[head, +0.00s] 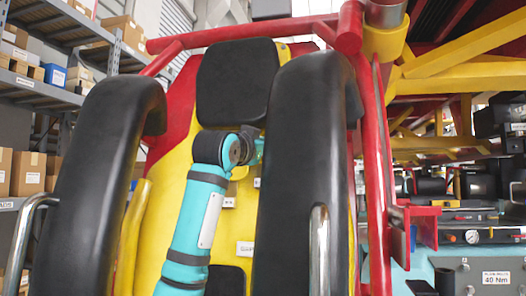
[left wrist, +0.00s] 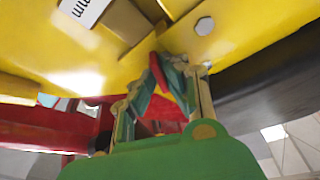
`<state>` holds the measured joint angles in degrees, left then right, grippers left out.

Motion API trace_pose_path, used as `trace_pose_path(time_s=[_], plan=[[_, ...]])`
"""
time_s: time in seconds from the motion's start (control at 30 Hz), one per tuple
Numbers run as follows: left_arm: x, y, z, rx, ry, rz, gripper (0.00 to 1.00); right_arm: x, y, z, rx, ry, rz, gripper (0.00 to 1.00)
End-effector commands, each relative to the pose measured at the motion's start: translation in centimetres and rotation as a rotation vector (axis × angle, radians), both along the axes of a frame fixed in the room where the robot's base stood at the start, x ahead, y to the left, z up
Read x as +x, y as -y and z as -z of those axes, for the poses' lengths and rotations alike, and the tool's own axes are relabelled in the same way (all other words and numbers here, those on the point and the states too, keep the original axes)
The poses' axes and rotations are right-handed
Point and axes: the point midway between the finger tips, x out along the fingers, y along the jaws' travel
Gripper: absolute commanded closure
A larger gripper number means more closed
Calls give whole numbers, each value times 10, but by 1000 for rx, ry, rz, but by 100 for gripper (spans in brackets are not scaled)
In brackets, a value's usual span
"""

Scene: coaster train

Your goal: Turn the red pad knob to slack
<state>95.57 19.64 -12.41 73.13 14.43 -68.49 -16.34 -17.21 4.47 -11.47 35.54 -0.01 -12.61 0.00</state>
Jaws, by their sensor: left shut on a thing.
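My left gripper (left wrist: 168,72) is in the left wrist view, with its fingers closed in around a small red piece, the red pad knob (left wrist: 156,72), just under a yellow panel (left wrist: 120,50). Only a narrow part of the knob shows between the fingertips, and I cannot read which way it is set. In the head view my teal left arm rises in front of the yellow seat back (head: 238,214). The left gripper (head: 258,150) there is mostly hidden behind the wrist and the right black restraint. The knob is hidden in that view. My right gripper is not in view.
Two thick black restraints, left (head: 95,190) and right (head: 305,180), flank my left arm closely. A black headrest (head: 238,82) is above it. Red tubes frame the seat. Shelves (head: 50,90) with boxes stand at left, and a bench with a gauge (head: 471,237) at right.

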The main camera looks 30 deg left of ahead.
Motion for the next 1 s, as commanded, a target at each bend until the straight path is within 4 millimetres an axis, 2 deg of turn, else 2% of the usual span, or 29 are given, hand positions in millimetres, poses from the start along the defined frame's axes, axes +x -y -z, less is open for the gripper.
trace_pose_path(time_s=[0.53, 0.57, 0.7, 1.0], plan=[[1, 0, 2, -23, -1, -5, 100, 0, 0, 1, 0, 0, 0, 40], [1, 0, 2, -23, -1, -5, 87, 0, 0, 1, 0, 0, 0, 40], [1, 0, 2, -22, 0, -5, 68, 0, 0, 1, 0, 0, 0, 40], [-1, 0, 1, -22, 4, -5, 68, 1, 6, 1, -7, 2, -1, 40]])
